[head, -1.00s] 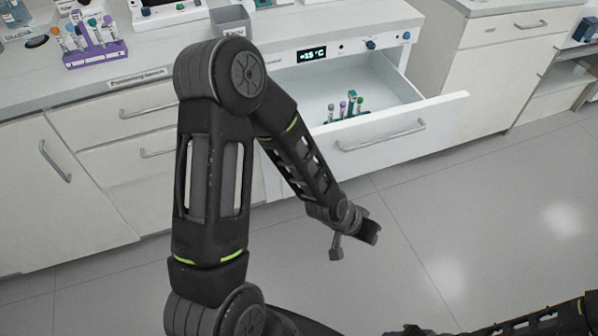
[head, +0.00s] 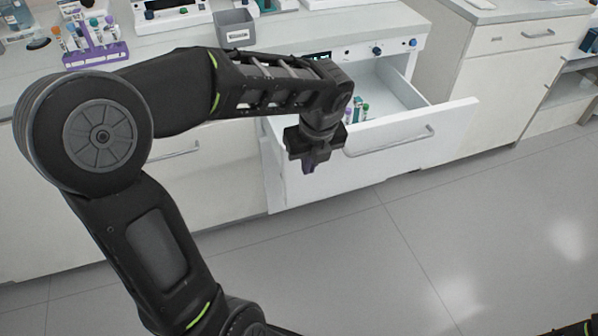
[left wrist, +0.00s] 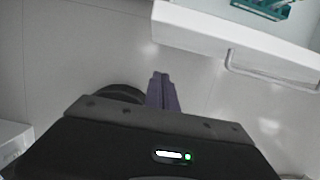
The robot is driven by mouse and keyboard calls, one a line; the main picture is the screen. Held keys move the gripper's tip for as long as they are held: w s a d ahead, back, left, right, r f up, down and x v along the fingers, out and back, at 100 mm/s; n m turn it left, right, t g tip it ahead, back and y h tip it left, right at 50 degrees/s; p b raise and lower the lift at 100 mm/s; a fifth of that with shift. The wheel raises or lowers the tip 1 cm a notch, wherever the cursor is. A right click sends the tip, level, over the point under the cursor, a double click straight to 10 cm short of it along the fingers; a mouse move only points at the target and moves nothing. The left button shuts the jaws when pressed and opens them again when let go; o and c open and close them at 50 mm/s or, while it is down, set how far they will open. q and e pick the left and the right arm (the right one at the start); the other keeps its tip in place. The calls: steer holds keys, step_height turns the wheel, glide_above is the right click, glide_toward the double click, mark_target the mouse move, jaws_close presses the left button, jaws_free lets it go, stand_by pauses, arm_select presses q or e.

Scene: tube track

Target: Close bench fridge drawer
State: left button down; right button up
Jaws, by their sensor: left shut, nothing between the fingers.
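The white bench fridge drawer (head: 400,145) is pulled out from the bench. Its front panel with a bar handle (head: 390,141) faces the floor space. Several capped tubes (head: 357,108) stand inside it, partly hidden by my arm. My left gripper (head: 309,166) is shut and empty, pointing down, and in the head view it overlaps the left part of the drawer front. In the left wrist view the shut fingers (left wrist: 161,92) show over the floor, with the drawer's front panel (left wrist: 235,40) and handle (left wrist: 270,70) to the upper right. I see no contact. The right gripper does not show.
The bench top (head: 165,45) holds a purple tube rack (head: 95,45), a grey bin (head: 236,28) and white devices. A separate cabinet (head: 500,85) stands to the right of the drawer. The grey floor (head: 430,230) in front is clear.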

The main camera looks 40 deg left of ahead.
mark_target(299, 172)
arm_select(q)
steer(key=shift+f, duration=0.15)
steer(key=w+a+f, duration=0.1)
steer(key=f, duration=0.2)
steer(key=w+a+f+b, duration=0.1)
steer(key=a+f, duration=0.1)
steer(key=f, duration=0.1)
steer(key=w+a+f+b, duration=0.1)
steer(key=f, duration=0.2)
steer(key=shift+a+f, duration=0.2)
steer(key=shift+f, duration=0.05)
steer(key=shift+w+a, duration=0.35)
steer(key=shift+a, duration=0.05)
steer(key=shift+a, duration=0.1)
